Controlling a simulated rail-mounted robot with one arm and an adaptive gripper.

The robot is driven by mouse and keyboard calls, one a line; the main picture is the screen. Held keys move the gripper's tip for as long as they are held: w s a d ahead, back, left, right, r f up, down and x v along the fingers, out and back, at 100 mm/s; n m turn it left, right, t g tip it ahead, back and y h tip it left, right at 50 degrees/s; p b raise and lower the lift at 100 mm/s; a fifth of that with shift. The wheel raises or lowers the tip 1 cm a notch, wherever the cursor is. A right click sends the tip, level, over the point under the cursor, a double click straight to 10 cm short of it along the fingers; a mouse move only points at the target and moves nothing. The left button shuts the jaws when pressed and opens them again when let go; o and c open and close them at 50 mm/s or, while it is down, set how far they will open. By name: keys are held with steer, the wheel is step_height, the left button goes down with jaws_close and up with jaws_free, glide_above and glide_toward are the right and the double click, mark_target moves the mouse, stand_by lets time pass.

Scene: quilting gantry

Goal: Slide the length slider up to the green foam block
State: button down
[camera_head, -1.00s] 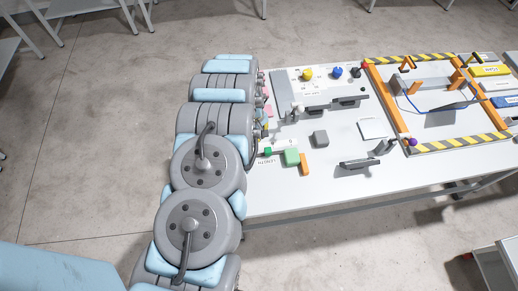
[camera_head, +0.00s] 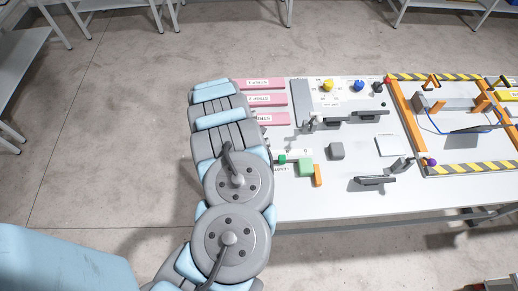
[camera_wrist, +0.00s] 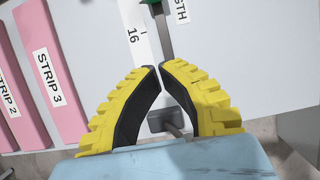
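In the wrist view, a grey track (camera_wrist: 163,35) runs up to a green part (camera_wrist: 152,2), cut by the top edge. My gripper (camera_wrist: 160,66) has yellow fingers with black pads. Its tips are nearly together at the lower end of the track, with nothing visibly held. In the head view, my arm hides the gripper.
Pink strips (camera_head: 262,99) lie at the table's left; Strip 3 (camera_wrist: 49,75) shows in the wrist view. A grey block (camera_wrist: 165,121) shows between my fingers.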

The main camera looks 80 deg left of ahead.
mark_target(275, 161)
steer(key=x, duration=0.2)
steer(key=shift+d+f, duration=0.15)
steer(key=shift+f, duration=0.1)
steer(key=shift+p+x, duration=0.5)
steer(key=shift+x, duration=2.7)
steer(key=w, duration=0.1)
steer(key=w+p, duration=0.1)
steer(key=w, duration=0.1)
steer(key=shift+d+r, duration=0.1)
steer(key=shift+d, duration=0.1)
steer(key=shift+w+d, duration=0.15)
steer(key=shift+w, duration=0.45)
steer(key=shift+f, duration=0.2)
